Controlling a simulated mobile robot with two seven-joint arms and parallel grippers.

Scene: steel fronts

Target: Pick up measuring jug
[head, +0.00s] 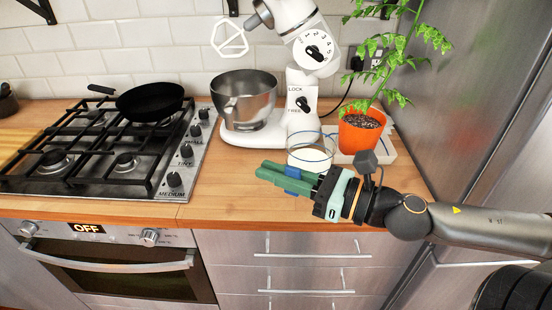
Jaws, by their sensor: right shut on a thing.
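The measuring jug (309,157) is clear with a blue rim and white contents. It stands upright at the counter's front, in front of the stand mixer. My right gripper (268,174) reaches in from the right across the jug's near side. Its green fingers are shut on a blue part that looks like the jug's handle. The fingers hide the jug's lower front, so I cannot tell whether its base touches the counter. My left gripper is not in view.
A white stand mixer (300,100) with a steel bowl (244,100) is behind. An orange plant pot (358,136) is close at the right, beside the steel fridge (475,100). A gas hob (100,150) with a black pan (150,101) is left. Bare counter (215,195) lies between.

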